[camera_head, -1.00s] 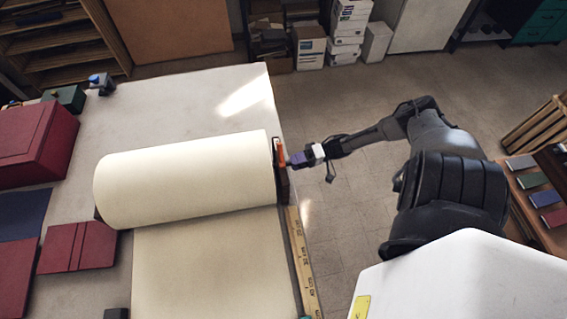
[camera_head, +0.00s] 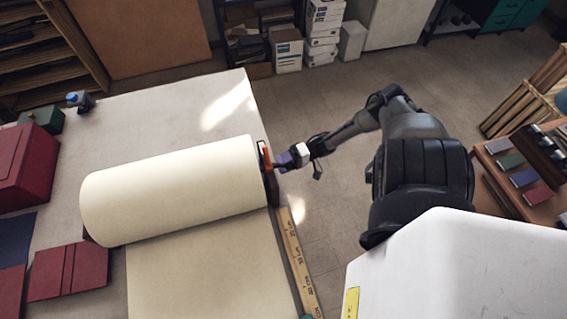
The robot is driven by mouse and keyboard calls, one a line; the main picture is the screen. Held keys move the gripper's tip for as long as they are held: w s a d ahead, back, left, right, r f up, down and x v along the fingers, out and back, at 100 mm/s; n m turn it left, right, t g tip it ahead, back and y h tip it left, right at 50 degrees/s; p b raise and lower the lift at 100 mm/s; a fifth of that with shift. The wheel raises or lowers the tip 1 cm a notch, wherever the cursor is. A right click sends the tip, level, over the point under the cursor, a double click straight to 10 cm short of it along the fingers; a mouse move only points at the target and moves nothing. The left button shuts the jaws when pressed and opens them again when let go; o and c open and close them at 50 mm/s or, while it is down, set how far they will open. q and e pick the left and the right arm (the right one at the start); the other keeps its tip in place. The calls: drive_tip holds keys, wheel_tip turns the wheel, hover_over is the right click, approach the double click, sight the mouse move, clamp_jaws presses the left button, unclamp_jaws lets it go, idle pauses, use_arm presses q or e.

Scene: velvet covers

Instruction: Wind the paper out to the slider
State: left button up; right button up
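The large cream paper roll (camera_head: 175,188) lies across the table. A flat sheet of paper (camera_head: 205,270) runs from under it toward the bottom edge. An orange crank part (camera_head: 267,160) shows at the roll's right end, on a dark end plate. A yellow ruler (camera_head: 296,262) runs along the table's right edge. A small teal piece (camera_head: 306,316), perhaps the slider, shows at its bottom end. My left gripper is out of view.
The pale table (camera_head: 150,125) is clear behind the roll. A red box (camera_head: 25,165), a green block (camera_head: 42,118) and red covers (camera_head: 68,270) lie on the left. A brown side table (camera_head: 520,180) with small coloured swatches stands right. Floor lies between.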

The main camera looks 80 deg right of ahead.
drive_tip(key=shift+o, duration=0.9)
drive_tip(key=shift+s+d, duration=0.1)
drive_tip(key=shift+s, duration=0.05)
drive_tip(key=b+v, duration=0.3)
drive_tip(key=v, duration=1)
drive_tip(key=shift+s, duration=0.2)
drive_tip(key=shift+d, duration=0.15)
